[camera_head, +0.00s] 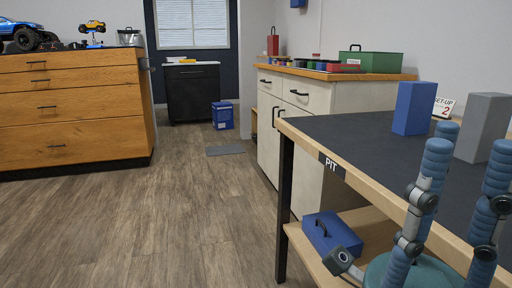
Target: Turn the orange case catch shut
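I cannot make out an orange case catch in this view. A green case (374,62) with a dark handle stands on the back counter, and a blue case (332,234) with a dark handle lies on the shelf under the front bench; no orange catch shows on either. My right gripper (468,150) is at the lower right, close to the camera. Its blue padded fingers point up and stand apart, with nothing visible between them. The bench is behind it. My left gripper is not in view.
The dark-topped bench (345,135) fills the right, with a blue block (415,108) and a grey block (481,126) on it. A wooden drawer cabinet (75,105) stands at the left. A blue box (222,115) stands on the floor far back.

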